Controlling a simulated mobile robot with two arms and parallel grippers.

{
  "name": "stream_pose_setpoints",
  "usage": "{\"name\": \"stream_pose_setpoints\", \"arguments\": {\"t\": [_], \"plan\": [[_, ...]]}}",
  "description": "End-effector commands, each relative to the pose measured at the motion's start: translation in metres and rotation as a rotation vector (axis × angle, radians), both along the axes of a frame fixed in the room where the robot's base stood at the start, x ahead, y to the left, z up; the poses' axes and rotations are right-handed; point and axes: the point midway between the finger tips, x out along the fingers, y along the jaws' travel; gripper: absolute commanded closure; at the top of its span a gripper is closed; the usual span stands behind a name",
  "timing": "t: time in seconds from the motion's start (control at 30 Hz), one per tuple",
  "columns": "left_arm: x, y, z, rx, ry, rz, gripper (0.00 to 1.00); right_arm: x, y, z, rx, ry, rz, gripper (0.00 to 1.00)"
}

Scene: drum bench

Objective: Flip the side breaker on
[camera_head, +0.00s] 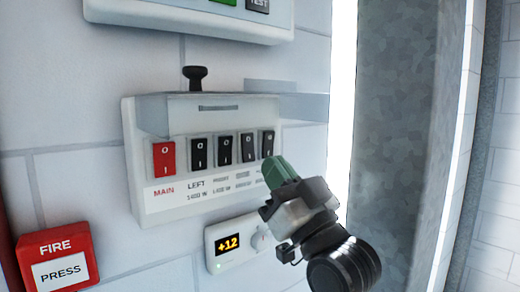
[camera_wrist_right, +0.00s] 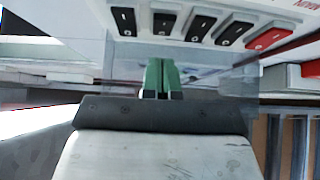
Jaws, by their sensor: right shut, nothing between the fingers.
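The white breaker panel (camera_head: 195,205) on the wall has a red MAIN switch (camera_head: 164,158) and a row of black rocker switches to its right. One label reads LEFT; the others are too blurred to tell which is the side breaker. The rightmost black rocker (camera_head: 268,144) is just above my right gripper (camera_head: 275,172), whose green fingers are shut and empty. That rocker also shows in the right wrist view (camera_wrist_right: 123,20), beyond the fingertips (camera_wrist_right: 160,70). Contact cannot be told. My left gripper is not in view.
A clear cover (camera_head: 235,103) juts out above the switches, with a black knob (camera_head: 195,77) over it. A red FIRE box (camera_head: 58,256) is at lower left. A grey metal column (camera_head: 395,120) stands right.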

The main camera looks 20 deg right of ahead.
Motion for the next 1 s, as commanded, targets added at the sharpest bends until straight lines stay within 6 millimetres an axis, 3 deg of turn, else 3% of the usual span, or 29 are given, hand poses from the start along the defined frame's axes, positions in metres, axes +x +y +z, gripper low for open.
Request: {"name": "stream_pose_setpoints", "arguments": {"t": [0.1, 0.3, 0.7, 0.9, 1.0], "plan": [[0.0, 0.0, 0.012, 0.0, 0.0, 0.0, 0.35, 0.019, 0.007, 0.0, 0.001, 0.005, 0.002, 1.0], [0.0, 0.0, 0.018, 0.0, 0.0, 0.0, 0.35, 0.035, 0.013, -0.004, -0.001, 0.0, 0.001, 1.0], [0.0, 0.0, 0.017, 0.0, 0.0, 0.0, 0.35, 0.037, 0.014, -0.006, -0.001, -0.002, 0.0, 1.0], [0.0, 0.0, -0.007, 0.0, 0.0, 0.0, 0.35, 0.045, 0.016, -0.015, 0.025, -0.069, 0.0, 1.0], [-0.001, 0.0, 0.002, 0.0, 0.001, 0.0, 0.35, 0.044, 0.016, -0.007, 0.023, -0.063, 0.0, 1.0]]}}
